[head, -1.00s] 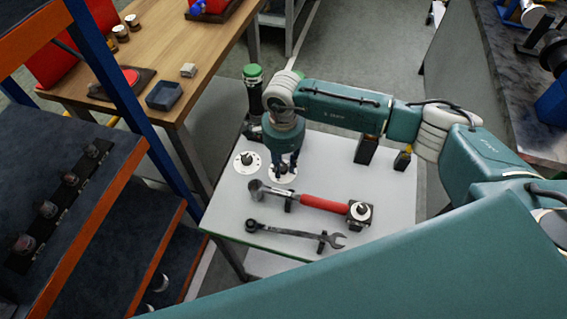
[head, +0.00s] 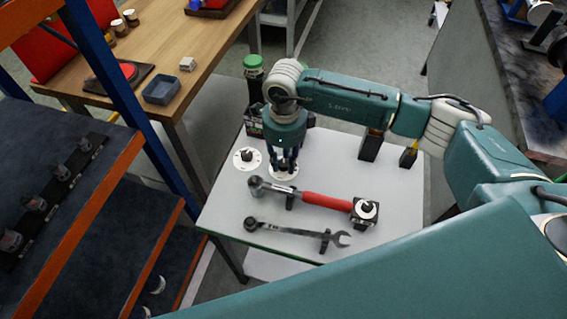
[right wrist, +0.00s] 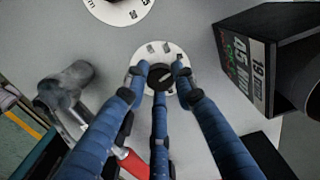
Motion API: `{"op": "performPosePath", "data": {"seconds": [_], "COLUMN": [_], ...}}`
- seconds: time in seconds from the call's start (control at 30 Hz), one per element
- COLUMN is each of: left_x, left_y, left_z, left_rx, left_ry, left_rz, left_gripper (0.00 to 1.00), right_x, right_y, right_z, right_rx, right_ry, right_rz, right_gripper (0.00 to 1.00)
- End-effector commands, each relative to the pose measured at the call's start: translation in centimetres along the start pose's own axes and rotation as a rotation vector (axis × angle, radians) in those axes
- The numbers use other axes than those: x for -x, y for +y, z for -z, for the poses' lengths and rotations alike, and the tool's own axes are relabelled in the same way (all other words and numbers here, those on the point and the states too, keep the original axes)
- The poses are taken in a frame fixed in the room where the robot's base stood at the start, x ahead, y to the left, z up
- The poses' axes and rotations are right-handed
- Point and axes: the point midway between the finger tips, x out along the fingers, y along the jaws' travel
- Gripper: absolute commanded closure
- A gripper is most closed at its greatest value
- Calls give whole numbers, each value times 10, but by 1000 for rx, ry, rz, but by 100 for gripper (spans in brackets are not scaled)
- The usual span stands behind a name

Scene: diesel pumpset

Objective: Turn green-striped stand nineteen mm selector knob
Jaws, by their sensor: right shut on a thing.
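The white stand top (head: 395,205) has a green stripe along its front edge. Two round white dials with black knobs lie near its back left: the left dial (head: 240,164) stands clear, and my right gripper (head: 284,167) points straight down over the right one. In the right wrist view its three blue fingers close around the black knob (right wrist: 161,77) on the white dial (right wrist: 141,60); the right gripper (right wrist: 160,82) is shut on it. A pale mark shows on the knob. The fingers hide part of the dial's markings. My left gripper is not in view.
A torque wrench (head: 322,200) with a red grip and a combination wrench (head: 290,230) lie in front of the dials. Dark blocks (head: 371,143) stand at the back right.

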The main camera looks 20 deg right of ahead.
Motion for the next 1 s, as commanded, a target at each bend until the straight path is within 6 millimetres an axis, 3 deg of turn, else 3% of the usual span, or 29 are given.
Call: {"op": "performPosePath", "data": {"seconds": [0.5, 1.0], "left_x": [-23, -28], "left_y": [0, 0], "left_z": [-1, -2], "left_rx": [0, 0], "left_ry": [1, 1], "left_rz": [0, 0], "left_gripper": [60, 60], "right_x": [0, 0], "right_y": [-2, 0], "right_z": [4, 4], "right_rx": [-441, -606], "right_ry": [7, 10], "right_rz": [7, 5], "right_gripper": [100, 100]}}
